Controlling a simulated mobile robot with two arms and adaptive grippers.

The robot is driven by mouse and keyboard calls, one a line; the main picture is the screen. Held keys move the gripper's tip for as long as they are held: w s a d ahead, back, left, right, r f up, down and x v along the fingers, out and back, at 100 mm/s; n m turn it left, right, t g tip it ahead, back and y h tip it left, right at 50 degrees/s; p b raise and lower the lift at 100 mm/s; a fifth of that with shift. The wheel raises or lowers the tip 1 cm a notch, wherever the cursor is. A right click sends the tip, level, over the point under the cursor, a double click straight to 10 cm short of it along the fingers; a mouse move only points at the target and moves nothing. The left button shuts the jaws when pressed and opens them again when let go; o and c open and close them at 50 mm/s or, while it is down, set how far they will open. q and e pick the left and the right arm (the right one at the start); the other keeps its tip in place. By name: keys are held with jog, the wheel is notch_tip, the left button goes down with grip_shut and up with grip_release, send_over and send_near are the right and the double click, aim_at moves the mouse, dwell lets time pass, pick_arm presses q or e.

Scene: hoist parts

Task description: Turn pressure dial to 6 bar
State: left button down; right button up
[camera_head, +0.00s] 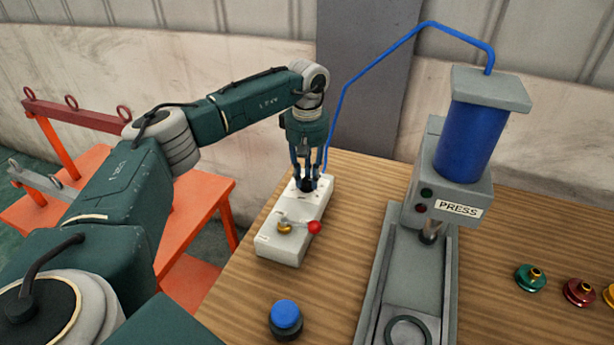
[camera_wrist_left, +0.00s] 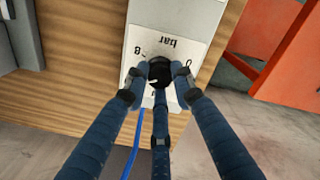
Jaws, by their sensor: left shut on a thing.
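The pressure dial is a black knob (camera_wrist_left: 160,72) on a white scale plate (camera_wrist_left: 140,52) marked "bar", with an 8 and a 0 readable in the left wrist view. The plate is at the far end of a pale control box (camera_head: 296,225) on the table. My left gripper (camera_head: 307,184) points down over the box and its fingers are closed around the knob; it also shows in the left wrist view (camera_wrist_left: 161,82). The fingers hide part of the scale, and I cannot read the dial's setting. My right gripper is not in view.
A grey press (camera_head: 455,190) stands to the right, with a blue hose (camera_head: 383,55). A blue button (camera_head: 286,315) is in front. Coloured parts (camera_head: 530,278) lie at far right. An orange bench (camera_head: 200,207) is at left.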

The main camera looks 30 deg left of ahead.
aim_at(307, 180)
pick_arm(q)
jog(key=shift+w+r, duration=0.1)
jog(key=shift+r, duration=0.05)
jog(key=c, duration=1.4)
grip_release()
jog(key=shift+c, duration=0.2)
notch_tip(307, 180, up, 12)
